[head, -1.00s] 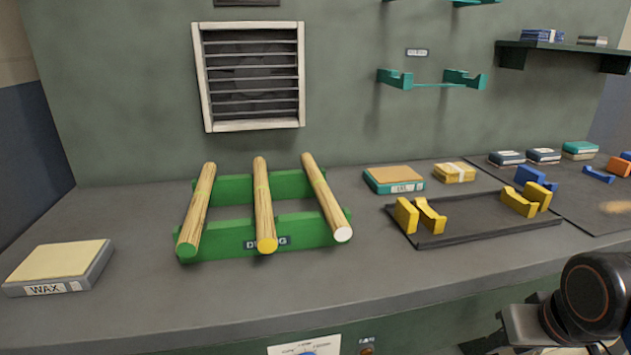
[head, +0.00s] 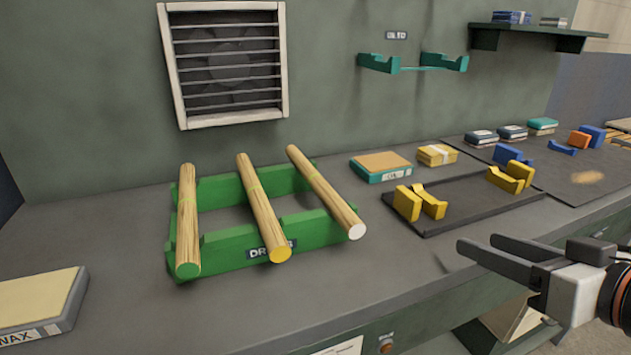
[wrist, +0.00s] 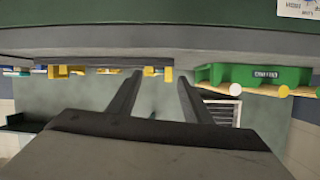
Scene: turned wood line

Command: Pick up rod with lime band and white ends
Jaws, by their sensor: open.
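The rod with the white end (head: 327,193) lies rightmost on the green drying rack (head: 220,249), tilted toward the front right. A faint lime band shows near its upper part; its far end's colour is hidden. A yellow-ended rod (head: 262,205) lies in the middle and a green-ended rod (head: 187,225) at the left. My gripper (head: 475,245) is open and empty, right of the rack and over the bench's front edge. In the wrist view the white rod end (wrist: 235,89) shows right of my open fingers (wrist: 158,82).
A black tray (head: 470,212) with yellow cradles lies right of the rack. Teal (head: 382,166) and yellow (head: 436,155) boxes sit behind it. A WAX block (head: 40,300) is at the left. Teal wall brackets (head: 412,65) hang above. Bare bench lies in front of the rack.

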